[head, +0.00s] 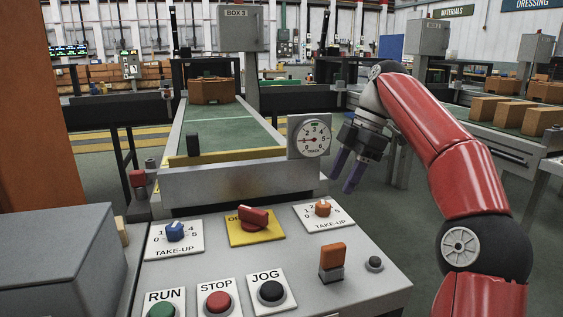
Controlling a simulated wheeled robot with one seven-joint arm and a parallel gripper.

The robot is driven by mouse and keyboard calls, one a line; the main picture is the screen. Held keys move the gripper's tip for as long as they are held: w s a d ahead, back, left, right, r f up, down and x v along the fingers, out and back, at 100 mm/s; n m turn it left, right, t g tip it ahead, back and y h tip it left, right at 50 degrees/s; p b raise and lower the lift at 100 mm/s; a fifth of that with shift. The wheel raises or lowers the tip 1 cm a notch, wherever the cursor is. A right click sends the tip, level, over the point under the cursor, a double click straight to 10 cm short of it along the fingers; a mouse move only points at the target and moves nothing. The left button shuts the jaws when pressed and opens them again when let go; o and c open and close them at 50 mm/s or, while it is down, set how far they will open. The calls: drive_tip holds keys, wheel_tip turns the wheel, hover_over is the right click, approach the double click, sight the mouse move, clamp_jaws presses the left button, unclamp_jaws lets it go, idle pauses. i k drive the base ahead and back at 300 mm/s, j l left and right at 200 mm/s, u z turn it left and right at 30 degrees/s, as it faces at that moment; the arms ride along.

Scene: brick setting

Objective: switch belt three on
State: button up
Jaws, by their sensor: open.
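A sloped grey control panel (370,285) stands in front of me at the near end of a belt. It bears a green RUN button (161,310), a red STOP button (217,301) and a black JOG button (271,291). Above them, a red rotary switch (253,217) sits on a yellow plate (240,239) and covers part of its lettering. A blue take-up knob (175,231) and an orange take-up knob (322,208) flank it. An orange lever (332,256) stands at the right. My gripper (346,183) is open and empty, pointing down beyond the panel's right back edge.
A green belt (230,128) carries a brown block (211,90). A dial gauge (310,137) stands behind the panel. A grey cabinet (55,250) is at left. Another line (478,130) is at right.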

sight(253, 219)
drive_tip(key=k, duration=0.9)
